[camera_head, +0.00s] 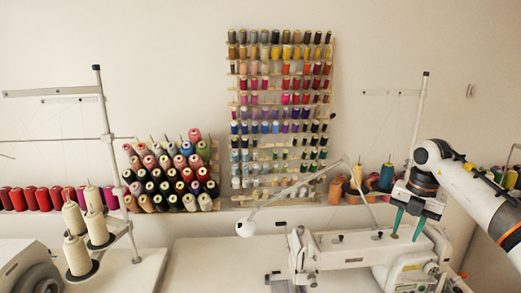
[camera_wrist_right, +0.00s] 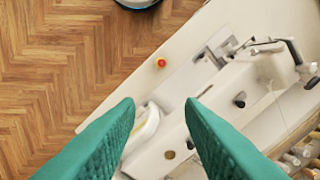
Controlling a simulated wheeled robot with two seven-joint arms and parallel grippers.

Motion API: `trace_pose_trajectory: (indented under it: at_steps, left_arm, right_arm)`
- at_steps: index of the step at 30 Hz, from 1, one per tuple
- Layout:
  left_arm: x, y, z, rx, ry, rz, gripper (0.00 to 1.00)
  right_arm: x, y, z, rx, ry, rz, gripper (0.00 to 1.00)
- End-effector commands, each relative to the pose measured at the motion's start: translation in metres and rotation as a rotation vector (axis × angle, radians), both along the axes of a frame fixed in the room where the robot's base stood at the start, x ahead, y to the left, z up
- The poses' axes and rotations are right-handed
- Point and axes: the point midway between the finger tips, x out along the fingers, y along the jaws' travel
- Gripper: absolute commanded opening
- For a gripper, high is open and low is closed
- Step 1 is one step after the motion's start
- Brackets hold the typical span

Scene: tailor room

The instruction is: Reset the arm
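My right gripper (camera_head: 408,222) hangs at the right of the head view, with its green fingers pointing down above and in front of the white sewing machine (camera_head: 345,250). In the right wrist view the two green fingers of the right gripper (camera_wrist_right: 160,102) are apart, with nothing between them. The sewing machine (camera_wrist_right: 250,90) and its table show below the fingers there. My right arm comes in from the right edge of the head view. My left gripper is not in view.
A rack of thread spools (camera_head: 243,110) hangs on the wall. Cones of thread (camera_head: 170,175) stand at the left, with cream cones (camera_head: 77,255) on a stand in front. A thin lamp arm (camera_head: 246,228) reaches over the table.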

Motion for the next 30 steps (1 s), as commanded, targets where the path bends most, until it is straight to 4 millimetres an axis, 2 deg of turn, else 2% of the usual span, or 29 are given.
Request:
trace_pose_trajectory:
  at_steps: [8, 14, 17, 20, 21, 24, 27, 29, 30]
  left_arm:
    - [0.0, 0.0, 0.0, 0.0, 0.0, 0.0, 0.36]
    - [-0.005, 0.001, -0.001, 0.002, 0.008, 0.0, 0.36]
    - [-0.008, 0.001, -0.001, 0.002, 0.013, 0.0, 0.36]
    - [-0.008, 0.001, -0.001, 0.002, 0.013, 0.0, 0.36]
    - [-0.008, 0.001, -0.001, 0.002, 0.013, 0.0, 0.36]
    - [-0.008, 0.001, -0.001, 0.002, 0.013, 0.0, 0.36]
    - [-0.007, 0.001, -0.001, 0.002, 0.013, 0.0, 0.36]
    - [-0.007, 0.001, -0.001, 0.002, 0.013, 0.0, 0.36]
    - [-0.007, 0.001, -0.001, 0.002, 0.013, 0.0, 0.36]
  right_arm:
    - [0.011, 0.055, -0.029, 0.139, -0.077, 0.124, 0.35]
    - [0.014, 0.124, -0.053, 0.334, -0.174, 0.244, 0.35]
    - [0.01, 0.174, -0.064, 0.491, -0.246, 0.307, 0.35]
    - [-0.003, 0.24, -0.069, 0.738, -0.351, 0.349, 0.35]
    - [-0.012, 0.27, -0.066, 0.869, -0.408, 0.345, 0.35]
    - [-0.031, 0.32, -0.044, 1.183, -0.554, 0.247, 0.35]
    - [-0.042, 0.334, -0.019, 1.444, -0.685, 0.029, 0.35]
    - [-0.046, 0.327, -0.01, 1.562, -0.75, -0.152, 0.35]
    - [-0.047, 0.318, -0.008, 1.621, -0.786, -0.29, 0.35]
